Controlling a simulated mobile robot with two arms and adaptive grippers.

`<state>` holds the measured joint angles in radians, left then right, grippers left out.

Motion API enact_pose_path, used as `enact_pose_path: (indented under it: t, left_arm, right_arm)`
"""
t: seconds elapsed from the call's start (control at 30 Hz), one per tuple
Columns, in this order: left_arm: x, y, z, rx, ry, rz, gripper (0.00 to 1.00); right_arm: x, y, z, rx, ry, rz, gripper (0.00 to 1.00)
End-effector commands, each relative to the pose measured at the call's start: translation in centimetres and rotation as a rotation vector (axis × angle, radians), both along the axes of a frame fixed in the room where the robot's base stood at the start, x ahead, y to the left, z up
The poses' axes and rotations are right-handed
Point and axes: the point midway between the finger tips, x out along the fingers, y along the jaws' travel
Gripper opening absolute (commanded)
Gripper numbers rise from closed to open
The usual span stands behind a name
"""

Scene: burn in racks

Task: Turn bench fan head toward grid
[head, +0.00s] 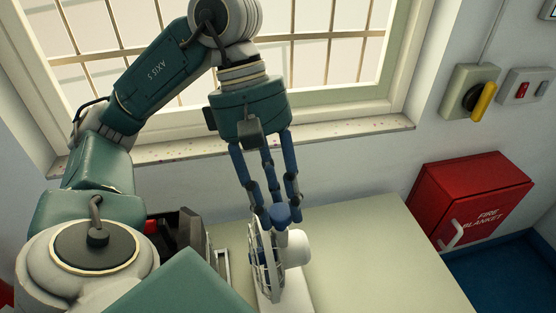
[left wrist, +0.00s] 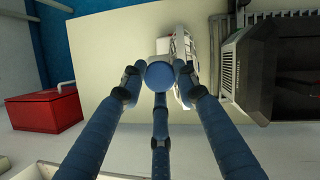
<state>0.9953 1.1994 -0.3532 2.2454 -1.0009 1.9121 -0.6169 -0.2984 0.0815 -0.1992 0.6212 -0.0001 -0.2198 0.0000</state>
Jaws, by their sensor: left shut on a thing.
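The bench fan (head: 264,258) stands on the pale bench top with its round wire grille facing left and its white motor housing (head: 298,247) on the right. A blue knob (head: 281,213) sits on top of the fan head. My left gripper (head: 276,218) reaches down from above with its blue fingers closed around this knob. In the left wrist view the knob (left wrist: 160,74) is between the fingertips, with the fan's grille (left wrist: 182,62) just to its right. I cannot tell for sure which thing is the grid. My right gripper is not in view.
A dark slatted box (head: 178,232) stands on the bench (head: 375,250) left of the fan; the bench is bare to the right. A barred window (head: 320,50) is behind. A red fire blanket box (head: 470,203) and a yellow-handled switch (head: 480,100) are on the right.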

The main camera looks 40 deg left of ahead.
Motion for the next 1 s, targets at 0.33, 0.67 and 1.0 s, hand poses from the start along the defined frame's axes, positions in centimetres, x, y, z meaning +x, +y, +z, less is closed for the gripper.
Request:
enact_pose_path:
  t: [0.33, 0.67, 1.0]
  left_arm:
    - [0.2, -0.1, 0.4, -0.010, -0.010, 0.004, 0.49]
    - [0.1, 0.0, 0.4, -0.006, -0.004, 0.002, 0.49]
    - [0.5, 1.8, 5.1, -0.006, -0.010, 0.004, 0.49]
  right_arm:
    - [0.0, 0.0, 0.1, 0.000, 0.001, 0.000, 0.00]
    - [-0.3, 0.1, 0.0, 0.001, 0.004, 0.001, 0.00]
    - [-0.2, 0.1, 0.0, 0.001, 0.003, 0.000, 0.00]
